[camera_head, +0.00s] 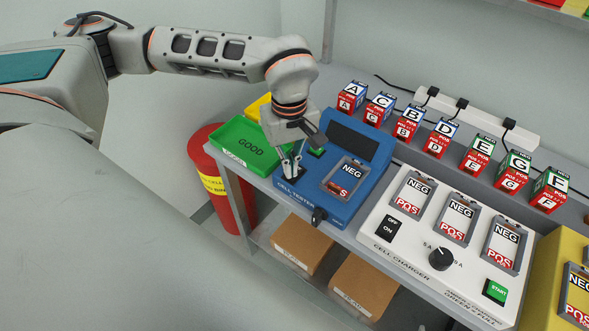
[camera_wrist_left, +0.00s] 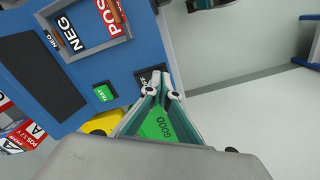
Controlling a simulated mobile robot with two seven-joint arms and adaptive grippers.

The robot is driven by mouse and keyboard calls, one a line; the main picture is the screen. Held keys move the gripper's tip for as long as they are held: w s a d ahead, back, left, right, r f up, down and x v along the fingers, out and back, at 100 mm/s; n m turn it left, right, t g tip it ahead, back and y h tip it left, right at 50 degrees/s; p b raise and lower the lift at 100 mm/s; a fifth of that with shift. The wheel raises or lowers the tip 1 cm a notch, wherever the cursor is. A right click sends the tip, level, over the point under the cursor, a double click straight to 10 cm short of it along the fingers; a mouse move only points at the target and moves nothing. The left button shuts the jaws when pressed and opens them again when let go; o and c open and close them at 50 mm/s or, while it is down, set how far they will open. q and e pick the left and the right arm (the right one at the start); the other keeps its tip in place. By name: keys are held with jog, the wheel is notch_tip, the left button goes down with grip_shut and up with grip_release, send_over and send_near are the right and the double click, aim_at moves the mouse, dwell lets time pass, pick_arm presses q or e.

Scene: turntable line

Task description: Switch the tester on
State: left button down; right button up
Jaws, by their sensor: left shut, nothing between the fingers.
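The blue cell tester (camera_head: 345,211) stands on the bench, with a black screen, a NEG/POS slot (camera_head: 349,178), a green button (camera_head: 316,152) and a black knob at its front edge. My left gripper (camera_head: 291,176) is shut and empty, pointing down at the tester's left front corner. Its fingertips are at a black switch (camera_head: 283,187), partly covering it. In the left wrist view the fingers (camera_wrist_left: 163,78) lie over the black switch (camera_wrist_left: 150,76), beside the green TEST button (camera_wrist_left: 104,92). I cannot tell whether they touch it, or which way it is set. My right gripper is not in view.
A green GOOD tray (camera_head: 247,168) and a yellow tray (camera_head: 258,108) sit left of the tester. A white cell charger (camera_head: 401,255) stands to its right. Several lettered cells (camera_head: 440,138) line the back. A red bin (camera_head: 216,160) stands on the floor at left.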

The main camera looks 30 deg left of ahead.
pick_arm(q)
jog(key=shift+r+p, duration=1.7)
jog(key=shift+r, duration=0.45)
jog(key=shift+r+p, duration=1)
jog(key=shift+r, duration=0.35)
jog(key=shift+f, duration=0.1)
